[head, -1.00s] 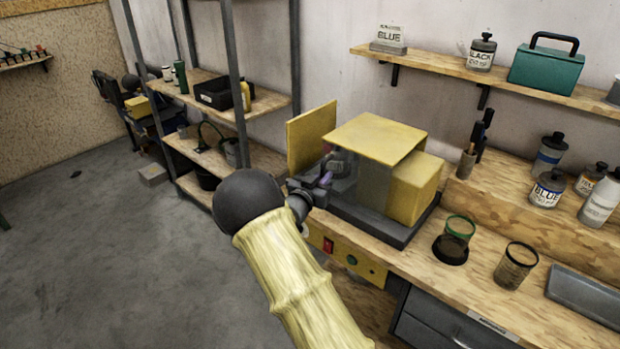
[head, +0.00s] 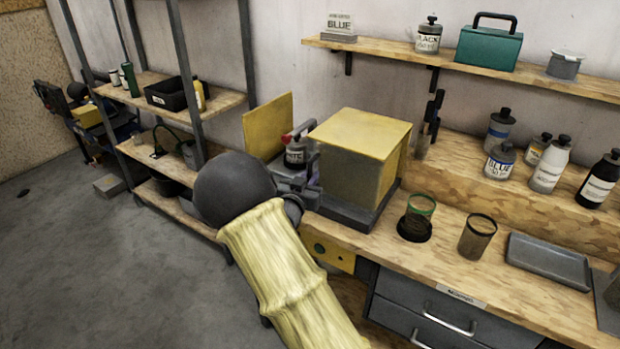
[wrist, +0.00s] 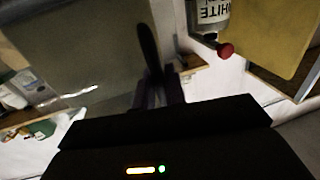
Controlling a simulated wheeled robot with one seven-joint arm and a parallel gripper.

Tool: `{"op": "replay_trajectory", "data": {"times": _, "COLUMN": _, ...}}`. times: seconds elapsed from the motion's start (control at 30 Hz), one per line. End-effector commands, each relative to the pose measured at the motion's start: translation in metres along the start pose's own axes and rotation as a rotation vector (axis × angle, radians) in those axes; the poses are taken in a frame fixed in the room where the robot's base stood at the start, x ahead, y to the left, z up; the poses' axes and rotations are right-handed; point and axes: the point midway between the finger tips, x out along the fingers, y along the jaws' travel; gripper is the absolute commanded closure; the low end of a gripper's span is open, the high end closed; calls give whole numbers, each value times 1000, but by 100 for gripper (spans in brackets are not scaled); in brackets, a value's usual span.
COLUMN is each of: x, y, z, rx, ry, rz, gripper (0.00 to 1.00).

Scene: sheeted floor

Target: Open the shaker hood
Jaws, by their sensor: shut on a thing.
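The shaker hood (head: 372,128) is a box with a yellow top and a see-through front on the grey shaker base (head: 340,215). It stands to the right of an upright yellow panel (head: 265,125). My gripper (head: 308,188) is at the hood's front left edge. The wrist view shows the clear front (wrist: 80,50), and my gripper (wrist: 160,92) shut on a dark upright handle (wrist: 149,45). My arm hides part of the shaker's front left.
Several bottles stand on the raised ledge behind. A grey-framed shelf (head: 180,90) is at the left, with open floor in front.

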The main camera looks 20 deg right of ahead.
Motion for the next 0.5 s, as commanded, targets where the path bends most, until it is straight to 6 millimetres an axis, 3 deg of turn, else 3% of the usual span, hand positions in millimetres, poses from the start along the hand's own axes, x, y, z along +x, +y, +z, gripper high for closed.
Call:
{"op": "replay_trajectory", "data": {"times": 0.03, "x": -2, "y": 0, "z": 3, "rx": -2, "ry": -7, "rz": 0, "gripper": 84}}
{"op": "replay_trajectory", "data": {"times": 0.1, "x": -2, "y": 0, "z": 3, "rx": -3, "ry": -6, "rz": 0, "gripper": 70}}
{"op": "replay_trajectory", "data": {"times": 0.5, "x": -6, "y": 0, "z": 2, "rx": -1, "ry": -3, "rz": 0, "gripper": 70}}
